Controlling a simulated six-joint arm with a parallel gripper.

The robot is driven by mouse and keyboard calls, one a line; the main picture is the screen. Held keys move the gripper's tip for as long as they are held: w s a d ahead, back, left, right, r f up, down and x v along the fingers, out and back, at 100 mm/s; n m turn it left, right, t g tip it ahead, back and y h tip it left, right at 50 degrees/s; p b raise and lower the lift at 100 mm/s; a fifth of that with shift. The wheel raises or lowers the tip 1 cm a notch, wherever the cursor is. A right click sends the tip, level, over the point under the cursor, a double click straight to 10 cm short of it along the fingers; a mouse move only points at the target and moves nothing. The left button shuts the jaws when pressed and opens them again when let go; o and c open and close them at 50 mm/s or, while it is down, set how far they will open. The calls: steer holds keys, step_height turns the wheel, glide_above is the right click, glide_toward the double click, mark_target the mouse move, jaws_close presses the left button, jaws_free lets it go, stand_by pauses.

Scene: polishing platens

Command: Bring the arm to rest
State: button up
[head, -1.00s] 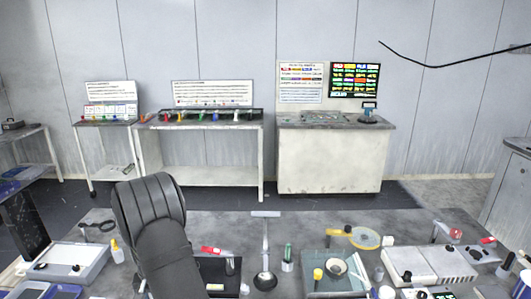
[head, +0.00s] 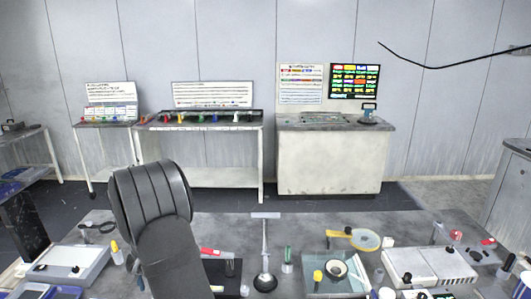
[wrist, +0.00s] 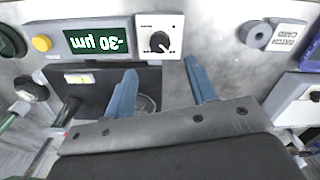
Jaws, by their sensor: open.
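My gripper (wrist: 162,92) shows in the wrist view with its two blue fingers spread apart. It is open, and nothing is between the fingers. A clear round dish (wrist: 146,104) lies beyond and partly behind the left finger. In the head view only my dark arm link rises at the left of the bench, and the gripper itself is out of that picture.
The grey bench (head: 228,228) carries several tools, including a yellow-handled disc (head: 365,239), a white two-part box (head: 428,264) and a white tray unit (head: 68,264). In the wrist view, a green display (wrist: 97,41) and a knob box (wrist: 159,38) stand beyond the fingers.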

step_height(320, 180, up, 9)
step_height(320, 180, down, 18)
steer(key=shift+r, duration=0.1)
steer(key=n, duration=0.4)
steer(key=shift+r, duration=0.1)
steer(key=n, duration=0.4)
steer(key=shift+n, duration=0.4)
steer(key=n, duration=0.3)
steer(key=shift+n, duration=0.3)
steer(key=n, duration=0.4)
